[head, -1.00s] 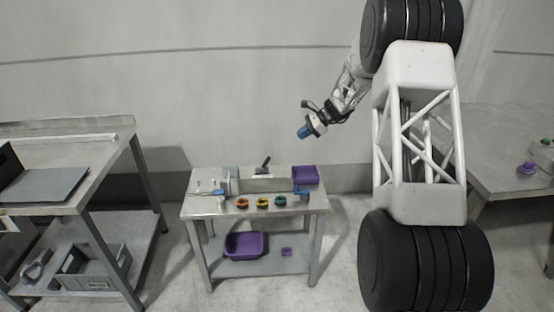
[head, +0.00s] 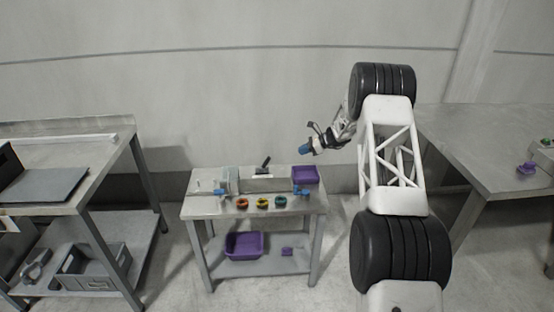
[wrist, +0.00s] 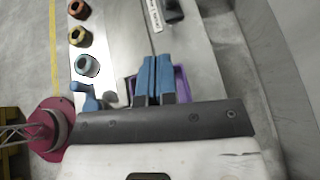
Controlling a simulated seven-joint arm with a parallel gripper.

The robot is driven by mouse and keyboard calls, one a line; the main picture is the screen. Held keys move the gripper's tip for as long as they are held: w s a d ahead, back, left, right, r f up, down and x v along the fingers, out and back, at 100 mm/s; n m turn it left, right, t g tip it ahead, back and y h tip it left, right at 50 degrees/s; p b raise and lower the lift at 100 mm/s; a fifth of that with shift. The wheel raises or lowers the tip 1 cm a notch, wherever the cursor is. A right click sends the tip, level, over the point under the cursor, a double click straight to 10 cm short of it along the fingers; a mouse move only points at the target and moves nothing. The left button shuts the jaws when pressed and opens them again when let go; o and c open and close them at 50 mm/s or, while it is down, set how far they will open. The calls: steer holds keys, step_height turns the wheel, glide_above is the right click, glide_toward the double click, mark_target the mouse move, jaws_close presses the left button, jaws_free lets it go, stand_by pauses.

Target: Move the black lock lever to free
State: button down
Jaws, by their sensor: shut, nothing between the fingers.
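The black lock lever (head: 264,161) stands tilted on top of the low grey housing at the back of the small steel table, in the head view. In the wrist view a dark part at the top edge (wrist: 173,10) may be its base; it is cut off. My gripper (head: 305,150) is in the air above the table's back right corner, to the right of the lever and apart from it. Its blue fingers (wrist: 153,80) are shut and empty, over the purple bin in the wrist view.
A purple bin (head: 305,175) sits at the table's right end. Orange (head: 241,203), yellow (head: 262,202) and teal (head: 281,201) rings line the front. A blue handle (wrist: 84,95) stands near the teal one. Larger tables (head: 500,150) flank both sides. The wall is behind.

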steer(key=shift+w+d+f+m, duration=0.2)
steer(key=shift+w+f, duration=0.25)
steer(key=shift+f, duration=0.35)
steer(key=shift+w+d+f+m, duration=0.15)
steer(key=shift+w+f, duration=0.25)
steer(key=shift+f, duration=0.4)
steer(key=shift+a, duration=0.2)
glide_toward(266, 162)
steer(key=f, duration=0.2)
steer(key=d+f, duration=0.1)
steer(key=shift+w+f, duration=0.3)
steer(key=shift+f, duration=0.1)
steer(key=shift+w+a+r, duration=0.1)
steer(key=shift+a, duration=0.4)
steer(key=shift+w+a+r, duration=0.1)
steer(key=shift+a, duration=0.4)
steer(key=shift+w+a+r, duration=0.1)
steer(key=shift+a+r, duration=0.05)
steer(key=shift+a, duration=0.4)
steer(key=shift+w+a+r, duration=0.15)
steer(key=shift+a+r, duration=0.05)
steer(key=shift+a, duration=0.35)
